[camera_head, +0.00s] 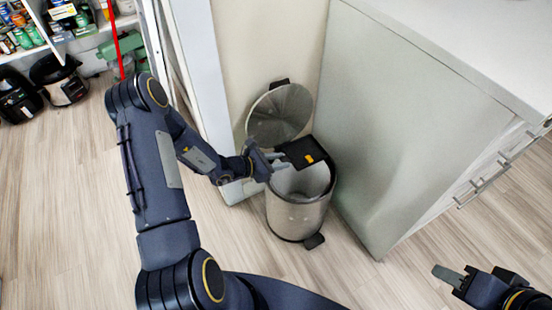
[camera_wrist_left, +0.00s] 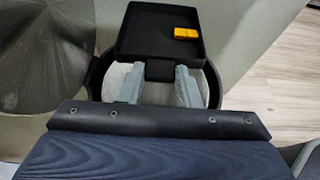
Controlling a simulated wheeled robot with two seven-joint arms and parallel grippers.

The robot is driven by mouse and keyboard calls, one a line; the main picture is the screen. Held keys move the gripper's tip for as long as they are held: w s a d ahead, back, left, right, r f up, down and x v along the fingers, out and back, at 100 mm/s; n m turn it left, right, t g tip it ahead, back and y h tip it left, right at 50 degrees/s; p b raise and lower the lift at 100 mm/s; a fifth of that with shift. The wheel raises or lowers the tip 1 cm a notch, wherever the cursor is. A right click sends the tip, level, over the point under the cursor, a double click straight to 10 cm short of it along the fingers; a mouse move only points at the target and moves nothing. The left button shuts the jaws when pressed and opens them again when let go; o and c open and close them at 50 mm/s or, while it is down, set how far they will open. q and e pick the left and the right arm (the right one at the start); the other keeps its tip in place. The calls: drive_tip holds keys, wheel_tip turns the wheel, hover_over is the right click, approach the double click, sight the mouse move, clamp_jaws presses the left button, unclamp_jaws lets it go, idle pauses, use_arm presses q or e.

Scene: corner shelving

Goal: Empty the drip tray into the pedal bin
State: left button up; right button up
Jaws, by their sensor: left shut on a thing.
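The black drip tray (camera_head: 294,149) is held over the rear part of the pedal bin's mouth, with a small orange-yellow piece (camera_head: 309,158) lying in it. The tray (camera_wrist_left: 145,32) and the piece (camera_wrist_left: 186,33) also show in the left wrist view. My left gripper (camera_head: 281,161) is shut on the tray's short handle tab. The pedal bin (camera_head: 297,214) is a steel cylinder with a pale inside, and its round lid (camera_head: 280,115) stands open against the wall. My right gripper (camera_head: 456,275) is at the lower right, away from the bin; its jaw opening is unclear.
A grey cabinet (camera_head: 415,120) with bar handles stands close to the bin's right. A white panel edge (camera_head: 200,70) is on the left. Shelves with cans and dark appliances (camera_head: 62,80) are at the far left. The wooden floor in front is clear.

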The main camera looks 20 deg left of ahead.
idle(0.3)
use_arm(q)
drive_tip(key=m+b, duration=0.1)
drive_tip(key=b, duration=0.1)
drive_tip(key=m+t+y+b, duration=0.1)
drive_tip(key=b, duration=0.2)
drive_tip(key=shift+s+d, duration=0.2)
drive_tip(key=shift+f, duration=0.1)
idle(0.5)
drive_tip(key=m+b, duration=0.1)
drive_tip(key=b, duration=0.2)
drive_tip(key=m+t+y+b, duration=0.1)
drive_tip(key=b, duration=0.2)
drive_tip(key=shift+s+d+f+m, duration=0.1)
drive_tip(key=shift+s+d+m, duration=0.1)
drive_tip(key=shift+m, duration=0.1)
